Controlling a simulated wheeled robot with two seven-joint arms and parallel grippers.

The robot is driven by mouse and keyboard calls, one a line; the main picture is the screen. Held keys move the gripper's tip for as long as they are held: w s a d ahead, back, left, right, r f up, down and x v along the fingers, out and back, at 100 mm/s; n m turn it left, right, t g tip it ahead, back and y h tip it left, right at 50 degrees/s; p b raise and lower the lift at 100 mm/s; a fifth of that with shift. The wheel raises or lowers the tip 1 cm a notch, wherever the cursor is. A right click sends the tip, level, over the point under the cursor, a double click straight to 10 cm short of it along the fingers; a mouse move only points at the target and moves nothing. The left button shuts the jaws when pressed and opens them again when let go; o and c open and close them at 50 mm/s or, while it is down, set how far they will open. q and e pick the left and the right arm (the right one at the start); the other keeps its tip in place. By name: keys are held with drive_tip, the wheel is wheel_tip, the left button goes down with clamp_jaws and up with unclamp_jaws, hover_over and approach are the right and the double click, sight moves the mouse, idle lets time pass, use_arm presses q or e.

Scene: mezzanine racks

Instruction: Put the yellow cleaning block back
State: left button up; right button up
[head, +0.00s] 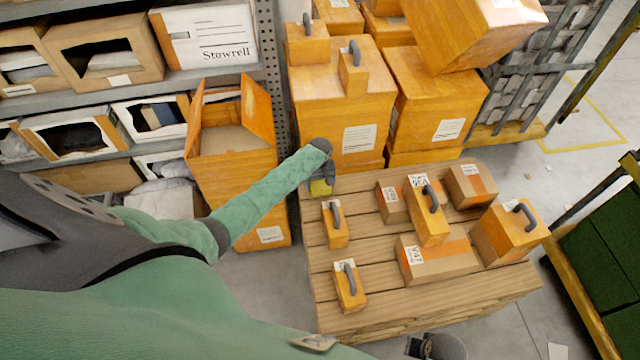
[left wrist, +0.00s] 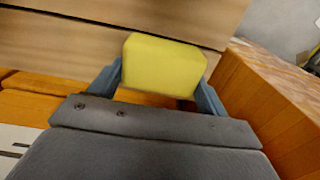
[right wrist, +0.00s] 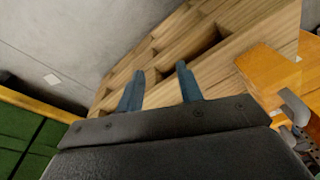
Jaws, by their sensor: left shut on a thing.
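The yellow cleaning block (left wrist: 163,63) sits between the two blue fingers of my left gripper (left wrist: 160,85), which is shut on it. Whether the block touches the planks is not clear. My right gripper (right wrist: 160,88) is open and empty in the right wrist view, with the slatted tabletop beyond its fingers.
Several boxes with grey handles stand on the table, such as a small one (head: 335,226) close to my left gripper. Large orange boxes (head: 345,105) stack behind it. An open box (head: 232,165) stands left. Shelves (head: 150,80) line the left; a green-loaded cart (head: 605,250) is right.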

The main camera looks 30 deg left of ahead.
use_arm(q)
drive_tip(key=shift+f, duration=0.55)
use_arm(e)
drive_tip(key=shift+s+f, duration=0.25)
drive_tip(key=shift+f, duration=0.6)
use_arm(q)
drive_tip(key=shift+f, duration=0.15)
use_arm(e)
drive_tip(key=shift+w+r, duration=0.1)
drive_tip(key=shift+r, duration=0.1)
use_arm(q)
drive_tip(key=o, duration=0.9)
use_arm(e)
drive_tip(key=shift+w+r, duration=0.1)
drive_tip(key=shift+r, duration=0.15)
